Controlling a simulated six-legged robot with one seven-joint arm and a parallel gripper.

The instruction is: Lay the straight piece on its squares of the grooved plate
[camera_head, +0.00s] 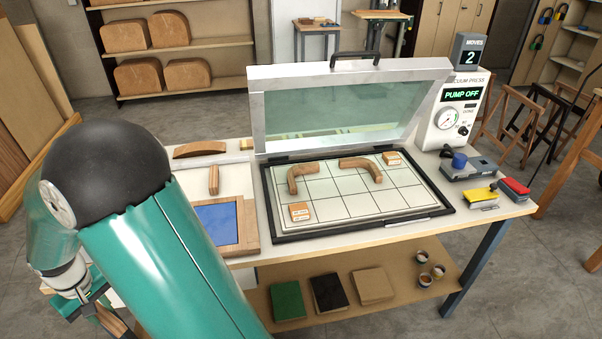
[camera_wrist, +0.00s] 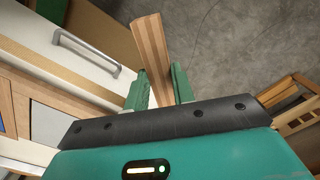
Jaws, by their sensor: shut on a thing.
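My gripper (camera_wrist: 160,88) is shut on a straight striped wooden piece (camera_wrist: 151,45), which stands out between the green fingers in the wrist view. In the head view my gripper (camera_head: 88,303) is at the lower left, partly hidden by my arm, left of the bench. The grooved plate (camera_head: 340,208) is a pale squared bed in a dark frame in the middle of the bench. Two bent wooden pieces (camera_head: 303,178) (camera_head: 362,167) lie on its far squares, apart from each other. Small wooden tags lie at its near left (camera_head: 300,212) and far right (camera_head: 392,158).
The press's glass lid (camera_head: 345,110) stands open behind the plate. The press unit (camera_head: 457,115) reads PUMP OFF. A blue-faced wooden tray (camera_head: 217,222), a small wooden block (camera_head: 213,180) and an arched wooden piece (camera_head: 200,149) are left of the plate. Clamps (camera_head: 480,198) lie right.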

